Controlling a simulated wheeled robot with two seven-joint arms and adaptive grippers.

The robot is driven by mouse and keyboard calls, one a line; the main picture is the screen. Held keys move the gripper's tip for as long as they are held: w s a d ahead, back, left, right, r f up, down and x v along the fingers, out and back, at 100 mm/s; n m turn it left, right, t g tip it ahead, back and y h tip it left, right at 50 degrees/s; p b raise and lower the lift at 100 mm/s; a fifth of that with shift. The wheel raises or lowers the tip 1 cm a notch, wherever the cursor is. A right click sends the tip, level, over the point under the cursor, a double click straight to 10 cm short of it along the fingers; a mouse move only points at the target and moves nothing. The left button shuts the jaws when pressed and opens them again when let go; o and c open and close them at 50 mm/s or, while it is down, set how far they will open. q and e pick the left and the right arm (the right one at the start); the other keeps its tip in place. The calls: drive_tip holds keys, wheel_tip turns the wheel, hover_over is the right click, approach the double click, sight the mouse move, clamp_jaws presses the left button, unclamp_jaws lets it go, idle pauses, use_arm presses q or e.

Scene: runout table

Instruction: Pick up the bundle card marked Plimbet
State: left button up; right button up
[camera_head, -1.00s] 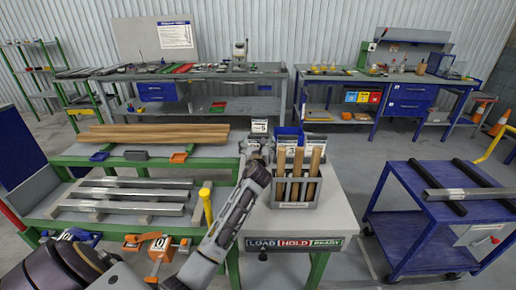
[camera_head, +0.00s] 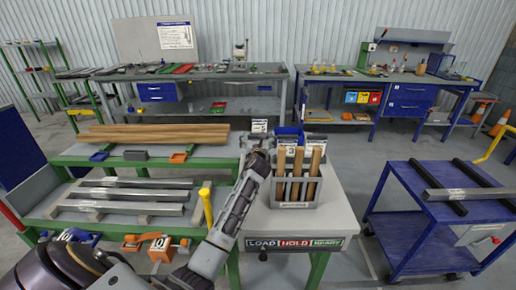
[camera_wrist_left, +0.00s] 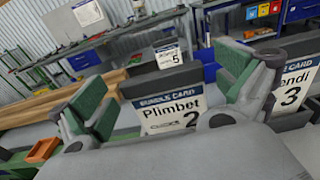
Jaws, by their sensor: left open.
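The bundle card marked Plimbet (camera_wrist_left: 172,112), a white card with a dark top edge and the number 2, stands upright in the left wrist view. My left gripper (camera_wrist_left: 168,95) is open, with one green-padded finger to each side of the card in that view. I cannot tell whether the card is fully between the pads, and no contact shows. In the head view my left gripper (camera_head: 258,152) is at the left of the slotted holder on the small table, and the Plimbet card is hidden there. My right gripper is not in view.
A card marked 3 (camera_wrist_left: 294,92) stands close to the right finger. A card marked 5 (camera_wrist_left: 168,58) stands farther back. In the head view, a grey holder (camera_head: 293,190) with wooden sticks sits right beside the gripper. A blue bin (camera_head: 290,133) is behind it.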

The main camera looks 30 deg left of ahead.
use_arm(q)
drive_tip(key=shift+w+a, duration=0.35)
drive_tip(key=shift+w, duration=0.25)
drive_tip(key=shift+c, duration=0.4)
drive_tip(key=c, duration=0.9)
